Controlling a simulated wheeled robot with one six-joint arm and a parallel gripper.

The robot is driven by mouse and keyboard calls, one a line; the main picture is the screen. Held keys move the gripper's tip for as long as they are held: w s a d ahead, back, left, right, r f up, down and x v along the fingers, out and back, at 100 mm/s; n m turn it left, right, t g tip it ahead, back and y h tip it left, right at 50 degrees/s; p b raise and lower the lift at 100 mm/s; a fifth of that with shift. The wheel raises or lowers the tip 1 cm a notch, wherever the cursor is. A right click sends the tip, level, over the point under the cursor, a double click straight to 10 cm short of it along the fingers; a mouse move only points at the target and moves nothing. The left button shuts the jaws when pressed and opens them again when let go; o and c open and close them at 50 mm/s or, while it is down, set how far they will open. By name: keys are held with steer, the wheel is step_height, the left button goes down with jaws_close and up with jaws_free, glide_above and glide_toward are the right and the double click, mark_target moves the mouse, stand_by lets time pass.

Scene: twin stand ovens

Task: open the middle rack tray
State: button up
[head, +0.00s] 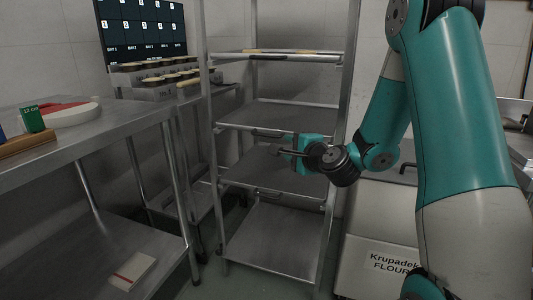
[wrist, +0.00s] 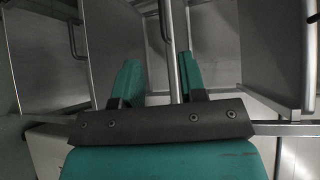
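The rack (head: 210,120) stands ahead with several grey trays in it. The middle tray (head: 265,114) sits level in the rack, with a dark bar handle (head: 268,133) on its front edge. My gripper (head: 286,150) is in front of the rack, close to the right end of that handle. In the wrist view my gripper (wrist: 160,65) has its two teal fingers apart. A thin metal tray edge and a dark handle (wrist: 163,20) show in line with the gap. I cannot tell whether the fingers touch the handle.
A lower tray (head: 232,178) has its own handle (head: 268,193). A steel table (head: 90,140) with a green box (head: 32,119) stands left. A flour bin (head: 385,225) stands right, near my arm. Floor shows between table and rack.

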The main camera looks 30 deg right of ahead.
mark_target(267, 136)
steer(key=w+d+f+p, duration=0.1)
steer(key=w, duration=0.4)
steer(key=w+f+p, duration=0.1)
steer(key=w, duration=0.5)
steer(key=w+d+p, duration=0.1)
steer(key=w+p, duration=0.1)
steer(key=w, duration=0.4)
steer(key=shift+d+f, duration=0.3)
steer(key=shift+f, duration=0.1)
jaws_close()
